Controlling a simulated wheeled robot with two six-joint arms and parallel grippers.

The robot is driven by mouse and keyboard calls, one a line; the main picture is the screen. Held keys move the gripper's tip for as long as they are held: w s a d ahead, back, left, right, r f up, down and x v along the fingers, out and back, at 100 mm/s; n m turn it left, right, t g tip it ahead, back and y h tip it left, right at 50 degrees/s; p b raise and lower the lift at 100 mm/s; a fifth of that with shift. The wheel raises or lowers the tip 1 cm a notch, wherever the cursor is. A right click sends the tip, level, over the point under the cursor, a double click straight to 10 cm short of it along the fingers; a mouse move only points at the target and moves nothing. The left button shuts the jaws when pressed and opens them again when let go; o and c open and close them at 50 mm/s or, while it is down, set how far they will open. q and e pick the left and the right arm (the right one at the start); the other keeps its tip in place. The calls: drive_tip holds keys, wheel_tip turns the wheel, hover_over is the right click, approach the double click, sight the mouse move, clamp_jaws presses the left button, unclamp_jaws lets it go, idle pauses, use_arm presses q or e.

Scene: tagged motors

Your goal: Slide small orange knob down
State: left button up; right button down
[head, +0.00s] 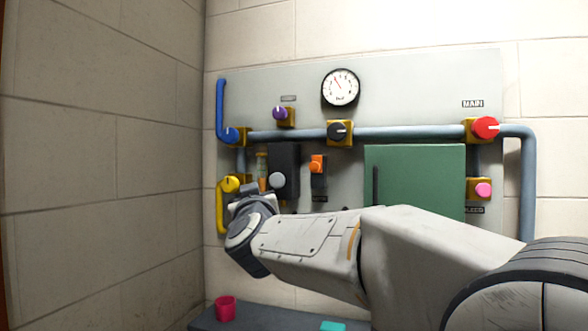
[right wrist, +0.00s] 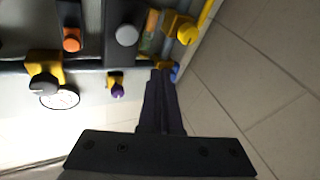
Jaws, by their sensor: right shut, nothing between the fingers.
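The small orange knob (head: 317,164) sits at the upper part of a dark upright plate (head: 320,186) on the wall panel, right of a dark box. It also shows in the right wrist view (right wrist: 71,40), at the upper left. My right gripper (right wrist: 162,74) is shut and empty, its fingers side by side. In the head view my right arm reaches in from the right, and its wrist lies left of and below the orange knob, near the yellow knob (head: 230,184). The gripper is apart from the orange knob. My left gripper is not in view.
A grey round knob (head: 278,180) on the dark box stands left of the orange knob. Blue (head: 232,134), purple (head: 280,113), black (head: 338,131), red (head: 486,127) and pink (head: 483,190) knobs surround it. A green panel (head: 420,170) is at right.

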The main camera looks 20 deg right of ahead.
drive_tip(key=s+d+r+m+g+h, duration=0.1)
drive_tip(key=d+r+m+h, duration=0.4)
drive_tip(key=d+r+h, duration=0.2)
drive_tip(key=d+h, duration=0.2)
drive_tip(key=d, duration=0.1)
drive_tip(key=shift+m, duration=0.3)
drive_tip(key=shift+r, duration=0.1)
drive_tip(key=p, duration=0.7)
approach(312, 135)
drive_tip(key=x, duration=0.5)
drive_tip(key=f, duration=0.3)
drive_tip(key=f+b, duration=0.1)
drive_tip(key=shift+s+d+f, duration=0.1)
drive_tip(key=shift+s+f, duration=0.2)
drive_tip(key=shift+s, duration=0.05)
drive_tip(key=shift+f, duration=0.1)
